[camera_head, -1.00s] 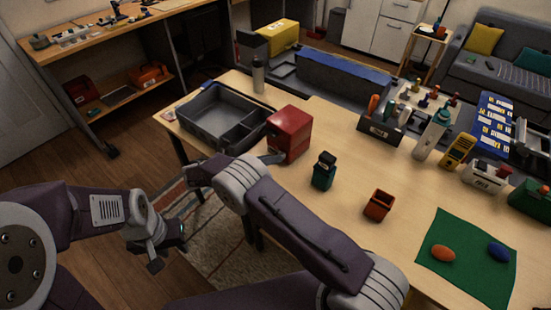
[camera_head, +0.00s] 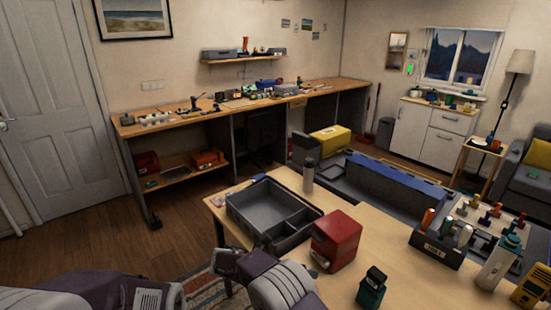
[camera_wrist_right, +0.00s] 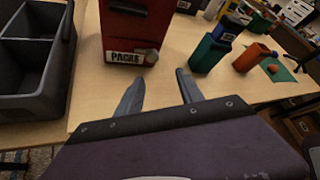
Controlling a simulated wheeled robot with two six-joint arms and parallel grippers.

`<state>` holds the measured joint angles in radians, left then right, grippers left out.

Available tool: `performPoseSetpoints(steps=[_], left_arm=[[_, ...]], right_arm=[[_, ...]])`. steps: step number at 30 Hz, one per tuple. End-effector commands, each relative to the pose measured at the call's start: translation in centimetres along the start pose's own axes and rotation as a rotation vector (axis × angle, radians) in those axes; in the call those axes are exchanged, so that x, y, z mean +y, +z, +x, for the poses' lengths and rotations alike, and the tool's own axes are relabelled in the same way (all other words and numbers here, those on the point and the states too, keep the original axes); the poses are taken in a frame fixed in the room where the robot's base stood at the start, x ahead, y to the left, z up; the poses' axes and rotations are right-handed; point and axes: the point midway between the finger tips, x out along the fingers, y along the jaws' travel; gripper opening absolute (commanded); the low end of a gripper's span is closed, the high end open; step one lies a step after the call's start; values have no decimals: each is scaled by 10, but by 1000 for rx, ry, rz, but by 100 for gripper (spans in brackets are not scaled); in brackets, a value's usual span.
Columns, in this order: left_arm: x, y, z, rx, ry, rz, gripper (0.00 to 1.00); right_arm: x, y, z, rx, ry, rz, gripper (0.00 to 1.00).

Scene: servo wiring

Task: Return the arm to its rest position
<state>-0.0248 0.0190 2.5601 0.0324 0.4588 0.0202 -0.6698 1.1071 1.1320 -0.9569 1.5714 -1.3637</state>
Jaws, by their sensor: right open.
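My right arm (camera_head: 282,286) shows at the bottom of the head view, its hand beside the red box (camera_head: 337,240). In the right wrist view my right gripper (camera_wrist_right: 160,88) is open, its two grey fingers apart over bare table with nothing between them. The red box (camera_wrist_right: 130,30), with a label reading "PACKS", stands just ahead of the fingers. Of my left arm only purple and grey links show at the lower left of the head view; its gripper is out of the frame.
A grey divided tray (camera_head: 240,208) lies left of the red box on the wooden table (camera_wrist_right: 90,90). A bottle (camera_head: 308,175) stands behind the tray. Bare table lies between these things.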

Motion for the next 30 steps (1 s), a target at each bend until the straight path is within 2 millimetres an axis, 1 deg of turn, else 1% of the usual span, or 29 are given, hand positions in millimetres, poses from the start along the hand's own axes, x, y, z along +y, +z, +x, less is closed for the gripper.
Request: performPoseSetpoints(steps=[1,2,3,5,6,8,9,12,15,18,19,21,30], left_arm=[[0,0,-3,0,0,0,36],[0,0,-4,0,0,0,36],[0,0,-5,0,0,0,36],[0,-1,-6,0,0,0,36],[0,-1,-7,0,0,0,36],[0,-1,-8,0,0,0,36],[0,-1,-9,0,0,0,36],[0,-1,-11,0,0,0,36],[0,-1,-12,0,0,0,36],[0,-1,-12,0,0,0,36],[0,-1,-12,0,0,0,36],[0,-1,-12,0,0,0,36],[0,-1,-12,0,0,0,36]], right_arm=[[-20,2,16,123,3,124,44],[-33,-3,26,214,3,223,44],[-51,-13,36,341,-11,372,44],[-80,-31,44,526,-58,619,44],[-99,-43,45,643,-107,798,44],[-126,-60,42,802,-203,1076,44],[-142,-71,39,893,-278,1260,44],[-172,-90,30,1059,-473,1676,44],[-190,-101,25,1145,-629,1974,44],[-198,-107,24,1178,-720,2131,44],[-199,-107,24,1182,-733,2156,44],[-200,-108,24,1185,-746,2176,44],[-200,-108,24,1184,-743,2170,44]])
